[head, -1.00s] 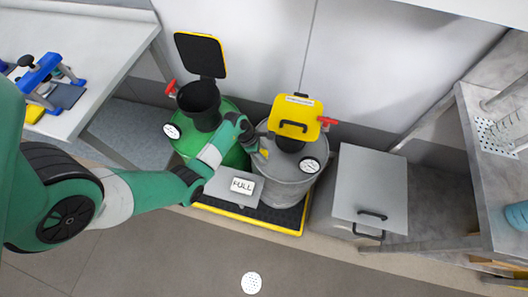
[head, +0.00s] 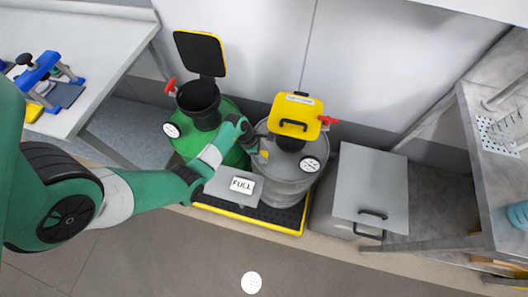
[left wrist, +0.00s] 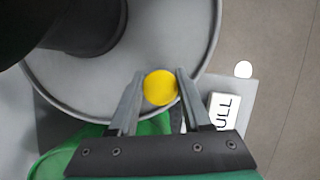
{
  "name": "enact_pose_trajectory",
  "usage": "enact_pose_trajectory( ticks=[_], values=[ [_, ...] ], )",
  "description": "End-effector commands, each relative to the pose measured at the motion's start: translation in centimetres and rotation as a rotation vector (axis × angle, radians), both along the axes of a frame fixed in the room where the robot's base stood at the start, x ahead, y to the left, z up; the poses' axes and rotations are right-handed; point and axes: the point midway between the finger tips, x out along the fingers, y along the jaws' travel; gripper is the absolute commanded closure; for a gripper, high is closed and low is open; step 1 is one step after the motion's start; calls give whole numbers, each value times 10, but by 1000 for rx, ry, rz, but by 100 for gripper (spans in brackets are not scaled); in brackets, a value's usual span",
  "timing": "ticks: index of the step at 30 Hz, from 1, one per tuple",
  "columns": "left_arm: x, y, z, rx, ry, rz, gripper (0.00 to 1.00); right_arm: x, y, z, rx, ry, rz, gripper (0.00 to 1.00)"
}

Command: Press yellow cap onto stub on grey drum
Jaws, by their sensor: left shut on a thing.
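My left gripper (head: 259,145) is over the left part of the drum's top. In the left wrist view, my left gripper (left wrist: 159,88) is shut on the round yellow cap (left wrist: 160,87). The cap is over the drum's grey top (left wrist: 85,72), near the rim. It also shows in the head view (head: 264,154). The stub is not visible, and I cannot tell whether the cap touches it. My right gripper is not in view.
A green drum (head: 231,158) with an open black lid stands close on the left. A grey plate with a FULL sign (head: 242,185) sits in front of the drums. A grey box (head: 370,185) stands to the right. Open floor lies in front.

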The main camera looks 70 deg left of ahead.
Motion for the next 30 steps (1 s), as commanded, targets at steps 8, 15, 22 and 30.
enact_pose_trajectory(
  ticks=[8, 15, 22, 30],
  values=[
    [0, 0, -10, 0, 0, 0, 100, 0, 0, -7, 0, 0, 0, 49],
    [0, 0, -9, 0, 0, 0, 100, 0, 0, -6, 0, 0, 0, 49],
    [0, 0, -12, 0, 0, 0, 100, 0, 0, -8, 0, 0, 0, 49],
    [0, 0, -15, 0, 0, 0, 100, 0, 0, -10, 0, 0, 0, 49]
  ],
)
